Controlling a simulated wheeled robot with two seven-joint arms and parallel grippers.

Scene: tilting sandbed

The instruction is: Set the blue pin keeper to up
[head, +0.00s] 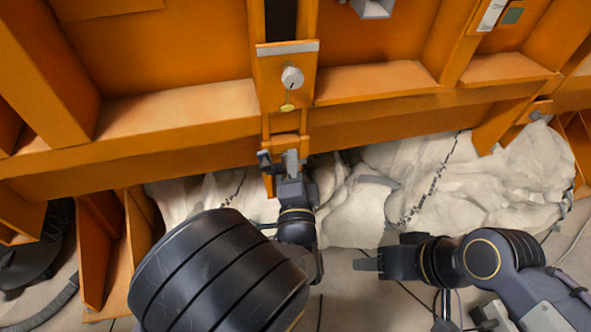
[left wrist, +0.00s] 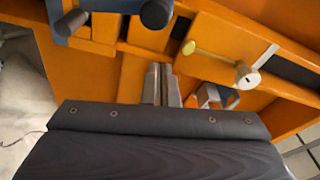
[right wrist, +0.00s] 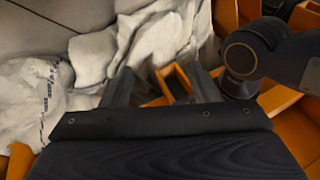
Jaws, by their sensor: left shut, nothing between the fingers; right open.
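A blue bracket with dark round pegs, which looks like the blue pin keeper (left wrist: 61,25), is at the top left of the left wrist view, partly cut off by the frame edge. I cannot tell its setting. In the head view a small dark blue-grey part (head: 265,158) shows beside my left fingertips, low on the orange post. My left gripper (head: 291,162) is shut and empty in front of that post; its fingers (left wrist: 161,84) are together in the left wrist view. My right gripper (head: 368,264) is open and empty, well below and right; its fingers (right wrist: 163,88) stand apart.
A silver knob (head: 292,77) and a yellow disc (head: 287,107) sit on the post above my left gripper. Orange beams (head: 380,82) cross the upper scene. Pale wrapped sacks (head: 490,185) lie beneath.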

